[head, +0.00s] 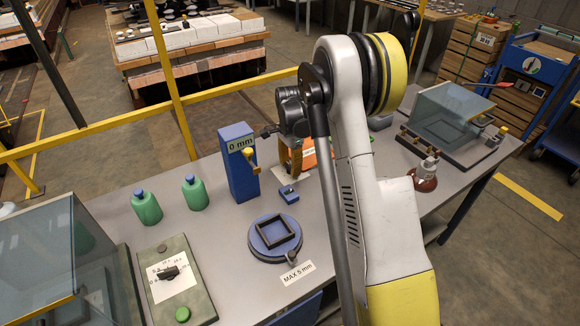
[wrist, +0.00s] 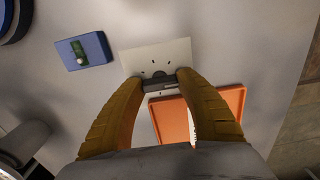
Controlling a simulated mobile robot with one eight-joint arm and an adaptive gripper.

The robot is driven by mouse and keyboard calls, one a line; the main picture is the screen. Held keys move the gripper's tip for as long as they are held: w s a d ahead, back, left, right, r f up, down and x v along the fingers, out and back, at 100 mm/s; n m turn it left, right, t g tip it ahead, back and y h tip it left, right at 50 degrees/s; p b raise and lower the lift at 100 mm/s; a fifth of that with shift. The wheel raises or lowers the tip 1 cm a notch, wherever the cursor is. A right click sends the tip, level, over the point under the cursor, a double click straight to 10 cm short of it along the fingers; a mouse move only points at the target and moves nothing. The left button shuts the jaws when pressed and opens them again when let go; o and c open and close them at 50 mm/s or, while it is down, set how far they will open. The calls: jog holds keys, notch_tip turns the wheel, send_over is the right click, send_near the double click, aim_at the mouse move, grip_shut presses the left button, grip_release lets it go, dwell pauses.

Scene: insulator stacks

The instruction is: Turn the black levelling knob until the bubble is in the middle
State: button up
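A black levelling knob (wrist: 160,84) with a bar-shaped grip sits on a white card with small marks. My gripper (wrist: 160,78) has its two orange-yellow fingers at either end of the knob's bar and looks shut on it. The fingertips hide the bar's ends. A blue block with a green level vial (wrist: 84,51) lies to the left of the card; the bubble is too small to place surely. In the head view the blue block (head: 289,195) lies on the table just below my gripper (head: 290,171); the knob is hidden there.
An orange tray (wrist: 236,98) lies close by my right finger. A blue post marked 0 mm (head: 237,172) and a round blue stand (head: 270,254) stand near. Green bottles (head: 146,207), a green box with a dial (head: 204,293) and a brown flask (head: 425,180) are farther off.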

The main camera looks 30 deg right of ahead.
jog(key=shift+c, duration=0.9)
jog(key=n, duration=0.3)
jog(key=n+p, duration=0.1)
jog(key=n, duration=1.1)
jog(key=shift+p, duration=0.3)
jog(key=n, duration=0.4)
jog(key=shift+n, duration=0.3)
